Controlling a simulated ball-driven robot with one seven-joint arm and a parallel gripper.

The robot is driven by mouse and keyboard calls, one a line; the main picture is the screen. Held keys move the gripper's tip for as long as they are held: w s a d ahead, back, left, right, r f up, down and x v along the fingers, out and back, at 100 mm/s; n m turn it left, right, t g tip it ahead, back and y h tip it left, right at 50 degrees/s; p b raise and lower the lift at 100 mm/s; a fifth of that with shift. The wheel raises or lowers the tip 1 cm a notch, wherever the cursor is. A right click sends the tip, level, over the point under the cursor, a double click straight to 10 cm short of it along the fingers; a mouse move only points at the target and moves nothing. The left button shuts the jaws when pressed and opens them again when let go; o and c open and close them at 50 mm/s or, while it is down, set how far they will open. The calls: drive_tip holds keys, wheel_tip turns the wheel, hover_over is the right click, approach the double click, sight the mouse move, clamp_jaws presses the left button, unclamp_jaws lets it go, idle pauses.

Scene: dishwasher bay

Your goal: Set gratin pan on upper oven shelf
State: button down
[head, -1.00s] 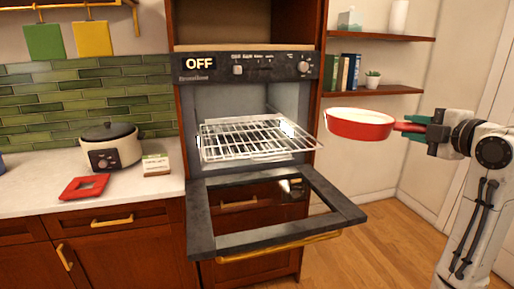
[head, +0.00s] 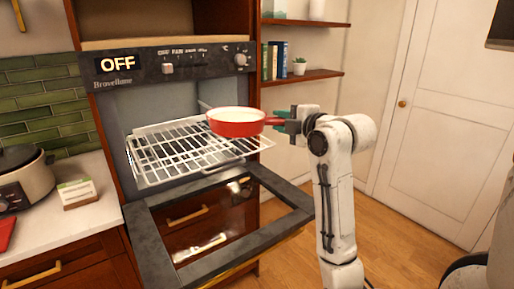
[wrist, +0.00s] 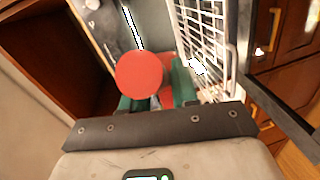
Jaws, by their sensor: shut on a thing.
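The gratin pan (head: 236,122) is red outside and pale inside, with a red handle. In the head view it is roughly level and overlaps the rear right part of a wire oven shelf (head: 165,160). It appears apart from and above the shelf. My gripper (head: 284,122), with green fingers, is shut on the pan's handle from the right. The shelf sticks out of the open oven (head: 165,105); I cannot tell whether it is the upper one. In the wrist view, a red round part of the pan (wrist: 138,75) shows between my fingers (wrist: 158,97), beside the shelf (wrist: 205,45).
The oven door (head: 270,240) hangs open and low in front of the shelf. The oven control panel (head: 195,62) reads OFF. A counter with a cooker (head: 22,182) and a small card box (head: 76,192) is left. Wall shelves (head: 305,77) stand behind my arm.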

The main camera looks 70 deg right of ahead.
drive_tip(key=w+a+f+p, duration=0.1)
drive_tip(key=w+f+p, duration=0.1)
drive_tip(key=w+f, duration=0.3)
wheel_tip(320, 180, down, 4)
drive_tip(key=shift+w+f, duration=0.1)
drive_tip(key=shift+w, duration=0.1)
drive_tip(key=shift+f, duration=0.3)
drive_tip(key=shift+f+b, duration=0.1)
drive_tip(key=shift+b, duration=0.2)
drive_tip(key=c, duration=0.9)
unclamp_jaws()
drive_tip(key=shift+f, duration=0.1)
drive_tip(key=shift+o, duration=0.2)
